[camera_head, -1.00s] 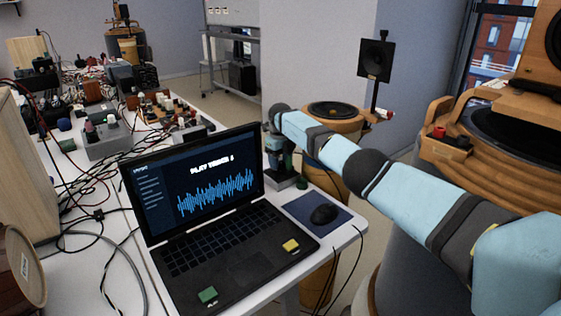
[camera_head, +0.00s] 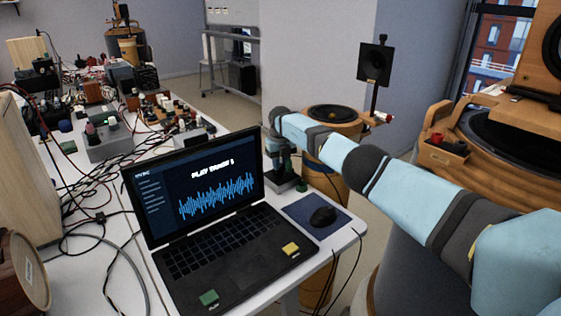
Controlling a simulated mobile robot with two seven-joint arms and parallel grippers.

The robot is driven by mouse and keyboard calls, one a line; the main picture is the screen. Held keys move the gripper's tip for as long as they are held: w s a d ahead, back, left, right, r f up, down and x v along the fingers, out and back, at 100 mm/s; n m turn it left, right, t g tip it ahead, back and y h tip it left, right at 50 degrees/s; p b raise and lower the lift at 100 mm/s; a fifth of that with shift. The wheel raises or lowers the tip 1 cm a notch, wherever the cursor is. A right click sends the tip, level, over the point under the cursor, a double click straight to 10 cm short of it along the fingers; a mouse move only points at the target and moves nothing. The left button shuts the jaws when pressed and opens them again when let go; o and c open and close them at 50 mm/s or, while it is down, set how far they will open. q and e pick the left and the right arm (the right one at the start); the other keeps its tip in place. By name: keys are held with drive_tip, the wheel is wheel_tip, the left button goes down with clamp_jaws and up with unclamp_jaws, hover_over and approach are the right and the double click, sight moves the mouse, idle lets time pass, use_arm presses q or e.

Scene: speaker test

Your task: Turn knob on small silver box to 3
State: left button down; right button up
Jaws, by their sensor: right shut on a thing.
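My right gripper (camera_head: 283,167) points down behind the laptop's right edge, over a small silver-grey box (camera_head: 286,185) on the table. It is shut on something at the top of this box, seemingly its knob. The fingers and laptop screen hide the knob, so its setting cannot be read. A small green part (camera_head: 302,187) shows at the box's right side. My left gripper is not in view.
The open laptop (camera_head: 245,262) stands in front of the box. A black mouse (camera_head: 323,215) on a blue pad (camera_head: 302,212) lies to the right. Larger grey knobbed box (camera_head: 108,145), cables and electronics crowd the left. A round wooden speaker (camera_head: 333,113) stands behind.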

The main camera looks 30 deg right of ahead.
drive_tip(key=shift+m, duration=0.6)
drive_tip(key=shift+m+p, duration=0.3)
drive_tip(key=shift+m, duration=0.1)
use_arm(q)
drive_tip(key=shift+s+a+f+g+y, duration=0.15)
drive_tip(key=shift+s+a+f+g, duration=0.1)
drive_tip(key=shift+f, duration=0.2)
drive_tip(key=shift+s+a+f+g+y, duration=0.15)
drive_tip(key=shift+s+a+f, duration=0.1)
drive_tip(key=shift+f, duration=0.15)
use_arm(e)
drive_tip(key=shift+m, duration=0.3)
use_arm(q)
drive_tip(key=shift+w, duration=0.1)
use_arm(e)
drive_tip(key=o, duration=0.9)
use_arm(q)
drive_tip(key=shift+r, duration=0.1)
